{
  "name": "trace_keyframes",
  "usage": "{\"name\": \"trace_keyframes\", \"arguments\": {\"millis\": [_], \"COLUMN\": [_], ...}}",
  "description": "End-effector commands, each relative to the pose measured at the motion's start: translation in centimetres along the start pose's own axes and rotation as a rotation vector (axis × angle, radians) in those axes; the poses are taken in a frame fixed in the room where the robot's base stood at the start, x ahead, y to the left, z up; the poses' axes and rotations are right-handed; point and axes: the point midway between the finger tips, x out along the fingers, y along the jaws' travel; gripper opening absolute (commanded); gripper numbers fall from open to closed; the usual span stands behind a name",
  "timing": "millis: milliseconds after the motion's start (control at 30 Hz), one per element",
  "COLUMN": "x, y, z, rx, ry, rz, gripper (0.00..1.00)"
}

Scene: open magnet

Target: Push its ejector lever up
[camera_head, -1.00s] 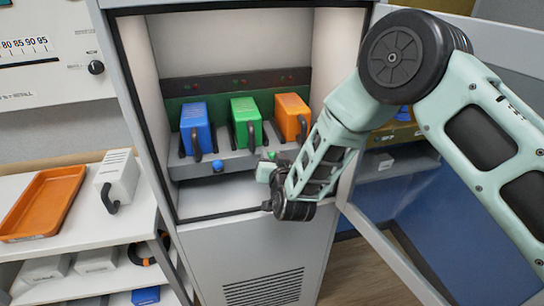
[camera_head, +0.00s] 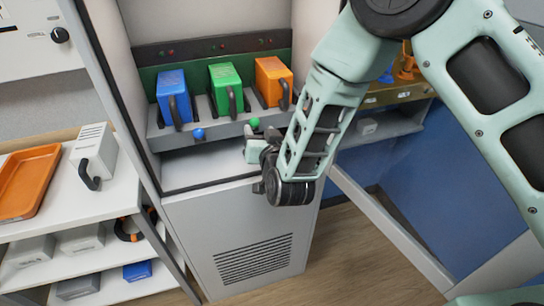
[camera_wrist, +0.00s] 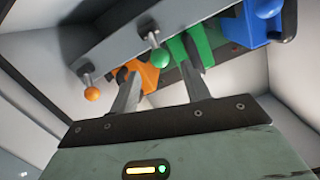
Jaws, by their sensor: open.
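A blue module (camera_head: 173,93), a green module (camera_head: 225,87) and an orange module (camera_head: 268,80) stand side by side in the open cabinet, each with a dark handle. Below them, a blue lever knob (camera_head: 198,134) and a green lever knob (camera_head: 254,123) stick out from the grey ledge. The orange lever knob (camera_wrist: 92,94) shows only in the wrist view, left of the green knob (camera_wrist: 158,57); my arm hides it in the head view. My gripper (camera_head: 250,151) is open and empty, just below the green knob. In the wrist view its fingers (camera_wrist: 160,72) stand apart.
The cabinet's left side wall (camera_head: 105,90) bounds the opening. At left a shelf holds an orange tray (camera_head: 28,183) and a white module (camera_head: 94,153). The floor in front of the cabinet is clear.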

Motion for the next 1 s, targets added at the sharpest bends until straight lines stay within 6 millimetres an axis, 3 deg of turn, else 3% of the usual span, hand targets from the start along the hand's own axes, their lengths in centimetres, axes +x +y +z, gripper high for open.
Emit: {"name": "trace_keyframes", "arguments": {"millis": [300,500,1000], "x": [-7.2,-9.9,-10.7], "y": [0.0,0.0,0.0], "z": [0.2,0.1,-0.1], "rx": [-0.001,0.001,0.000], "ry": [0.000,0.000,0.002], "rz": [-0.002,-0.002,0.000], "gripper": [0.47,0.47,0.47]}}
